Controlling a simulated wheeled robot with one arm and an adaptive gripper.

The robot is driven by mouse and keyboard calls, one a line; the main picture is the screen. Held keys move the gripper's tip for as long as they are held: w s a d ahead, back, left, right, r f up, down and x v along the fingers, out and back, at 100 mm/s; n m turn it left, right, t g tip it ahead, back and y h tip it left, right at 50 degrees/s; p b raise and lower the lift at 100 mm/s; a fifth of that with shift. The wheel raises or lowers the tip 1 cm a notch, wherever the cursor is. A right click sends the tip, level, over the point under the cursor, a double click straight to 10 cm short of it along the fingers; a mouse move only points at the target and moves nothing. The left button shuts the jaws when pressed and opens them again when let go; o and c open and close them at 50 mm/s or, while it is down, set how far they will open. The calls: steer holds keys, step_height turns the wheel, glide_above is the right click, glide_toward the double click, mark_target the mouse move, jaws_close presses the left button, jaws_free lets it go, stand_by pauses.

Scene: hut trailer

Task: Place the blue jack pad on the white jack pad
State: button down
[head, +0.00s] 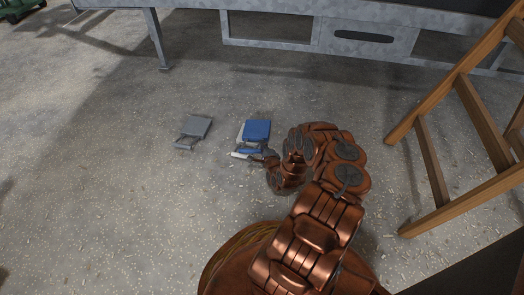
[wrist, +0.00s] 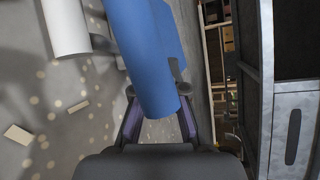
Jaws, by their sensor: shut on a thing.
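The blue jack pad (head: 257,129) has a flat blue plate and a handle. My gripper (head: 262,157) is shut on it at the handle end. In the wrist view the blue pad (wrist: 145,45) fills the space between the fingers (wrist: 157,95). The white jack pad (head: 240,155) shows as a pale edge at the left and front of the blue pad; most of it is hidden beneath. In the wrist view its rounded white part (wrist: 66,27) is beside the blue one, with a gap between them. I cannot tell whether the pads touch.
A grey jack pad (head: 197,128) lies on the floor to the left. A wooden ladder (head: 432,160) stands at the right. A metal trailer frame (head: 270,42) crosses the back. The concrete floor (head: 110,190) at the left is clear apart from scattered chips.

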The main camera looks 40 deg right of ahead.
steer(key=shift+f, duration=0.85)
steer(key=shift+r, duration=0.1)
steer(key=c, duration=1.2)
jaws_free()
